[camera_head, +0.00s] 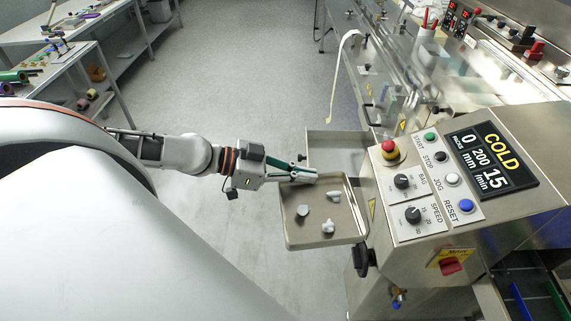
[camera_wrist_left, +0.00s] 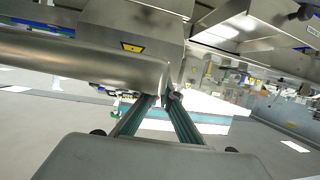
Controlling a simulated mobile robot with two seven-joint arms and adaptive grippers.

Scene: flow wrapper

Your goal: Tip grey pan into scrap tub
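The grey pan (camera_head: 300,239) is a shallow metal tray beside the machine's control panel in the head view. It looks about level and holds a few pale lumps (camera_head: 328,227). My left gripper (camera_head: 312,175) lies at the pan's far rim, pointing right. In the left wrist view its two fingers (camera_wrist_left: 161,98) come close together, with a thin metal edge between the tips, so it looks shut on the pan's rim. The grip itself is partly hidden. My right gripper is not in view. I cannot make out a scrap tub.
A second metal tray (camera_head: 325,136) sits just behind the pan. The wrapper's control panel (camera_head: 425,185), with buttons and a red stop knob (camera_head: 390,150), stands close on the right. Open floor (camera_head: 235,75) lies behind my arm. Tables (camera_head: 75,30) stand far left.

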